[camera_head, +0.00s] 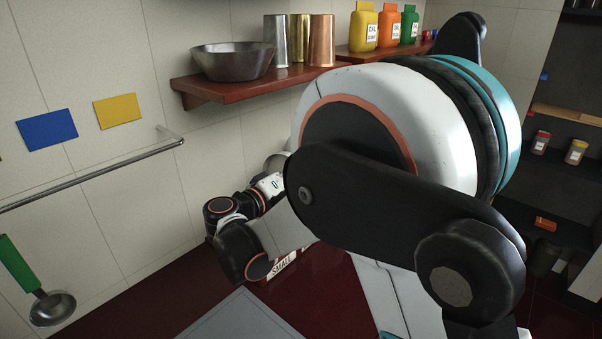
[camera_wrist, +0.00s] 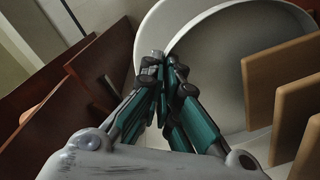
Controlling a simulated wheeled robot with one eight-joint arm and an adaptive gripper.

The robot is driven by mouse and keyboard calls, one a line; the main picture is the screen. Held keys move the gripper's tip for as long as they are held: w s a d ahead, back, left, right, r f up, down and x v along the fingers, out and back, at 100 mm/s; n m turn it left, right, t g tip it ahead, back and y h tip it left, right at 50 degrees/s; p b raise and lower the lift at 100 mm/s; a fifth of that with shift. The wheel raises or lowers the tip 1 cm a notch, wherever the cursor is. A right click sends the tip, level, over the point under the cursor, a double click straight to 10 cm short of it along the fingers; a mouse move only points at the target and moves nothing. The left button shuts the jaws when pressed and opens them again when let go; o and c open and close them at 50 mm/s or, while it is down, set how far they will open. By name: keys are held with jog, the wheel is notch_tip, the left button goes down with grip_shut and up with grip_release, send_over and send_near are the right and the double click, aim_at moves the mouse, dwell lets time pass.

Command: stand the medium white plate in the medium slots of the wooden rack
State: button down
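A white plate (camera_wrist: 225,60) stands on edge in the wrist view, its curved rim running down to my gripper (camera_wrist: 164,68). My gripper's fingers are nearly together, with the rim seemingly pinched between the tips. A pale curved surface shows behind at the left; I cannot tell whether it is a second plate or this plate's rim. Upright wooden dividers of the rack (camera_wrist: 277,80) stand at the right, close to the plate. The plate's lower part is hidden by the fingers. In the head view, my arm hides the gripper, plate and most of the rack; a "SMALL" label (camera_head: 283,265) shows.
Dark red-brown wooden panels (camera_wrist: 97,62) stand left of my gripper in the wrist view. In the head view, a wall shelf (camera_head: 215,83) holds a metal bowl (camera_head: 231,61) and tall cups. A rail (camera_head: 95,175) and a hanging ladle (camera_head: 52,308) are at the left. A grey board (camera_head: 240,318) lies on the red counter.

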dwell(0.4)
jog(key=c, duration=1.7)
grip_release()
jog(key=shift+s+a, duration=0.1)
jog(key=shift+s, duration=0.05)
jog(key=shift+c, duration=0.5)
jog(key=shift+v, duration=2.1)
jog(key=s+d, duration=0.5)
jog(key=s, duration=0.3)
jog(key=shift+s+d, duration=0.2)
jog(key=shift+d, duration=0.2)
